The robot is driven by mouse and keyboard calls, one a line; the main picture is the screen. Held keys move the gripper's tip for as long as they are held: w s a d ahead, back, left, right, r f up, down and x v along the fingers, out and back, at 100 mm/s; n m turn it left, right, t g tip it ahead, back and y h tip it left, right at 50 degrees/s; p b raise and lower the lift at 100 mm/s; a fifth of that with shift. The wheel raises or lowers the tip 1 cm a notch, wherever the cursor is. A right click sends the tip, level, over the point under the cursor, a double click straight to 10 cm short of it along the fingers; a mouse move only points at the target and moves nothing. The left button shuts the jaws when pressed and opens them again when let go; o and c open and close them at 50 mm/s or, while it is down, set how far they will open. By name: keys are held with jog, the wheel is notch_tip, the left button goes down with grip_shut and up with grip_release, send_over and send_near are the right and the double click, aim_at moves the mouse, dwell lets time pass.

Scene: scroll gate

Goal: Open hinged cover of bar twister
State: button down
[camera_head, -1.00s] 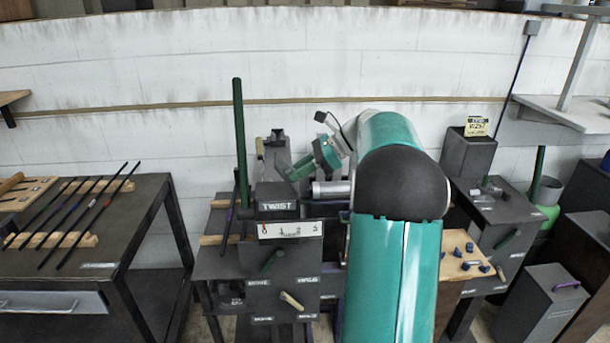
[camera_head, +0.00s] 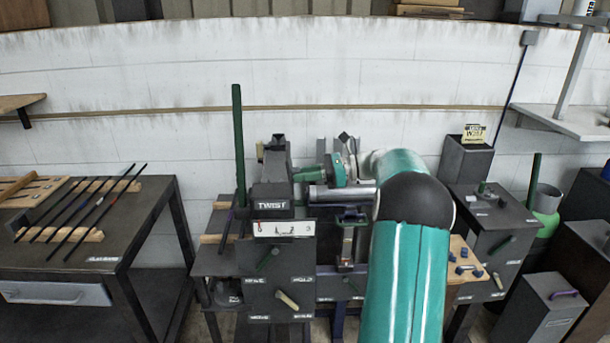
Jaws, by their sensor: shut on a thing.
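The bar twister (camera_head: 272,205) is a dark grey machine labelled TWIST, standing on a bench in the middle of the view. A grey horizontal cylinder (camera_head: 345,193) runs along its right side. My gripper (camera_head: 306,175) is at the end of my teal wrist, just right of the dark upright head and above the cylinder, pointing left. It is shut on a small dark green part there, apparently of the hinged cover. The fingertips are too small to make out clearly. The cover's outline and hinge are hard to tell, and my arm hides the machine's right end.
A tall green lever (camera_head: 239,146) stands upright at the twister's left. A table (camera_head: 100,244) with several dark bars is at the far left. At the right are a bench with a grey box (camera_head: 466,160), a green-and-grey bin (camera_head: 546,200) and a dark case (camera_head: 545,312).

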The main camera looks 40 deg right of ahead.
dwell(0.3)
jog(key=c, duration=1.3)
grip_release()
jog(key=v, duration=1.3)
jog(key=shift+s+d, duration=0.3)
